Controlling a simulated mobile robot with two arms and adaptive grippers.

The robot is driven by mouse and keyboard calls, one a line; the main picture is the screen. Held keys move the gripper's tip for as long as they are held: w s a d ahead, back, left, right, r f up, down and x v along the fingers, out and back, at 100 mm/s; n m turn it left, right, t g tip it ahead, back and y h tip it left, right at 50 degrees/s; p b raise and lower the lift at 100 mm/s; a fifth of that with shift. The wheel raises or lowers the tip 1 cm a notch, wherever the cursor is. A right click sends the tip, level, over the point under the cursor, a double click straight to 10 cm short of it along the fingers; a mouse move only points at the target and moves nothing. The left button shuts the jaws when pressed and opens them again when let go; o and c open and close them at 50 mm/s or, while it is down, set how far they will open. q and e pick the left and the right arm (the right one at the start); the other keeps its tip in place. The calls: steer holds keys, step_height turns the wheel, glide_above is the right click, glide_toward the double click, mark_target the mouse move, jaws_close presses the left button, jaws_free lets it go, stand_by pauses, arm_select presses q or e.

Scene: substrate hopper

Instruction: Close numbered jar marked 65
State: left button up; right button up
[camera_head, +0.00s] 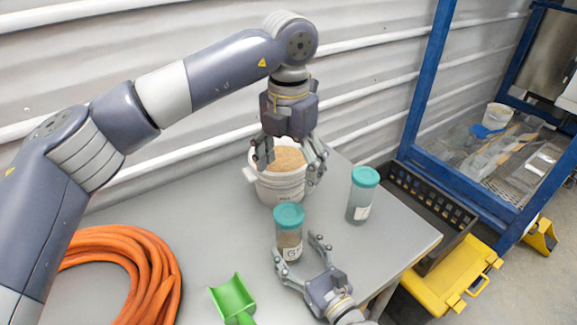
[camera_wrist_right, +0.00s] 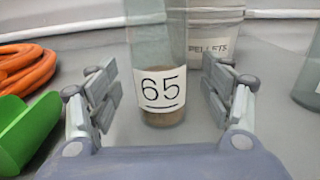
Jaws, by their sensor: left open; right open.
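The jar marked 65 (camera_head: 289,240) stands upright on the table with a teal lid (camera_head: 289,215) on its top. In the right wrist view its 65 label (camera_wrist_right: 161,89) faces me between my fingers, with brown contents at the bottom; the lid is out of that view. My right gripper (camera_head: 298,250) is open, its fingers at either side of the jar, with a gap on both sides. My left gripper (camera_head: 290,165) is open above and in front of the white pellet bucket (camera_head: 281,190), pointing down. I cannot tell how tightly the lid sits.
A second teal-lidded jar (camera_head: 361,195) stands to the right. An orange hose (camera_head: 150,270) and a green scoop (camera_head: 232,298) lie at the left and front. A black crate (camera_head: 430,205) and a yellow case (camera_head: 455,275) are beyond the table's right edge.

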steer(key=v, duration=0.8)
steer(key=shift+s+d, duration=0.15)
